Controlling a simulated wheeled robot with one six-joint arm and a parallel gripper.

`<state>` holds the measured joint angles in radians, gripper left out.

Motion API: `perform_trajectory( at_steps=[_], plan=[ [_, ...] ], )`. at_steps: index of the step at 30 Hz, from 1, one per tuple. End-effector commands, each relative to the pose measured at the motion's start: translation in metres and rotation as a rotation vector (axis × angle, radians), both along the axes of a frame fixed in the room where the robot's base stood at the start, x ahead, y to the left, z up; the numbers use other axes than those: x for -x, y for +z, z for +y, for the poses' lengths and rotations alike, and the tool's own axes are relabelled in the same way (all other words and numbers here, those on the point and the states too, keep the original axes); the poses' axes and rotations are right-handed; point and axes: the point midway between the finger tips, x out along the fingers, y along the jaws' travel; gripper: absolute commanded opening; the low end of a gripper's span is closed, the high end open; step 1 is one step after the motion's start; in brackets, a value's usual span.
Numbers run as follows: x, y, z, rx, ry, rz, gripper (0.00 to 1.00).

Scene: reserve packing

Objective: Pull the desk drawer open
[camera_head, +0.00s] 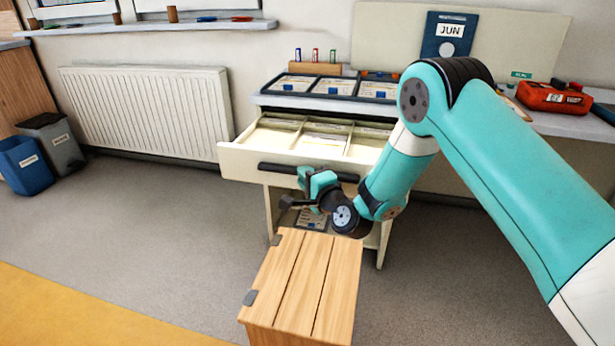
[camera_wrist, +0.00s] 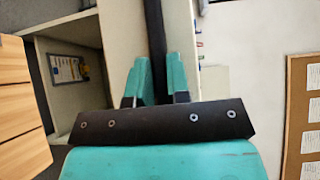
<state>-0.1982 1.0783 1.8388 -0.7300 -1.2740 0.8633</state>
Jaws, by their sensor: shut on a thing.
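The desk drawer (camera_head: 238,161) is cream-coloured and stands pulled out from the desk, with its divided inside showing from above. Its dark bar handle (camera_head: 280,168) runs across the front. The right part of the handle and drawer front is hidden behind my arm in the head view.
A wooden slatted box (camera_head: 303,280) stands close in front of the drawer, below my gripper. Trays (camera_head: 330,87) lie on the desk top. A radiator (camera_head: 148,108) and two bins (camera_head: 25,165) are at the left. The floor left of the wooden box is clear.

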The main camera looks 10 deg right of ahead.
Motion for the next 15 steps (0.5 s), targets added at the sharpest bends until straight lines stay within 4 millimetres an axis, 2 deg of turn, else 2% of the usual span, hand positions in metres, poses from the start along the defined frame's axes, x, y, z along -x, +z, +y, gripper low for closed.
perform_trajectory(
  at_steps=[1,2,4,5,15],
  plan=[
    [-0.0006,-0.0014,-0.0042,0.003,-0.009,0.000,0.00],
    [-0.0006,-0.0014,-0.0042,0.004,-0.009,0.001,0.24],
    [-0.0005,-0.0012,-0.0035,0.002,-0.008,0.000,0.40],
    [-0.0004,-0.0012,-0.0030,0.002,-0.007,0.000,0.43],
    [0.0009,-0.0022,-0.0014,0.001,-0.002,0.001,0.43]
  ],
)
